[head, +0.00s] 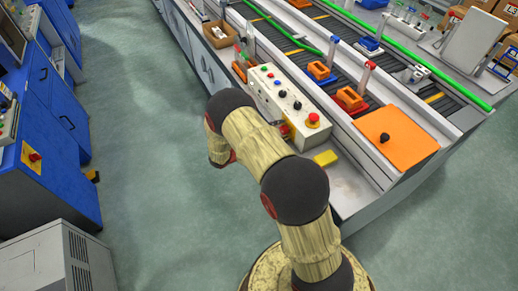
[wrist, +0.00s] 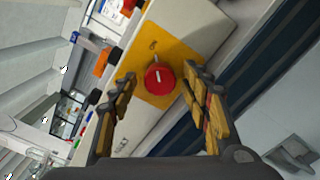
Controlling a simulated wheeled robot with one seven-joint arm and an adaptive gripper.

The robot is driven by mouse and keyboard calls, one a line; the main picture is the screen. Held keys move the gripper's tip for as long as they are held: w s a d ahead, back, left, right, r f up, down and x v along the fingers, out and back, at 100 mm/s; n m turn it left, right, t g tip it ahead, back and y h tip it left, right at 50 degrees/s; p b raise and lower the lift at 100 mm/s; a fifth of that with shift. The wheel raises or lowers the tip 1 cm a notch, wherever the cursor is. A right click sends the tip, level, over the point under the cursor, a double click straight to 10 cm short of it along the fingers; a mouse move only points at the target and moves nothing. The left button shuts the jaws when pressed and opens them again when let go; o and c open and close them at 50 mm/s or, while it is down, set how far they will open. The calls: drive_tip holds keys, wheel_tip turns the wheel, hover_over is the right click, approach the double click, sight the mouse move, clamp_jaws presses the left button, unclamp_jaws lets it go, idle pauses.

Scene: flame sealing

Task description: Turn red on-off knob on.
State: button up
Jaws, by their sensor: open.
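The red on-off knob (wrist: 166,86) is round with a short white mark and sits on a yellow plate (wrist: 185,42) in the wrist view. My gripper (wrist: 161,78) is open, with one finger to the left of the knob and one to the right. The knob lies between the fingers in the picture; no contact shows, and I cannot tell the remaining distance. In the head view my arm hides most of the gripper, and I cannot make out this knob there.
A pale control box (head: 277,92) with several buttons and a red mushroom button (head: 313,119) stands on the bench beside my arm. An orange plate (head: 397,139) with a black knob is to its right. Blue cabinets (head: 62,115) stand at the left; the floor between is clear.

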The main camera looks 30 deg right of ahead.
drive_tip(key=n+p, duration=0.2)
drive_tip(key=n, duration=0.4)
drive_tip(key=n+p, duration=0.1)
drive_tip(key=n, duration=0.3)
drive_tip(key=shift+n+p, duration=0.3)
drive_tip(key=s+a+m+g+y+p, duration=0.2)
drive_tip(key=s+a+y, duration=0.15)
drive_tip(key=a, duration=0.55)
drive_tip(key=s+a+r+m+y+p, duration=0.1)
drive_tip(key=s+a+r+m+y, duration=0.4)
drive_tip(key=r, duration=0.4)
drive_tip(key=s+a+r+m+y+p, duration=0.1)
drive_tip(key=s+a+r+m+y, duration=0.4)
drive_tip(key=r, duration=0.4)
drive_tip(key=shift+s+a, duration=0.55)
drive_tip(key=shift+s, duration=0.7)
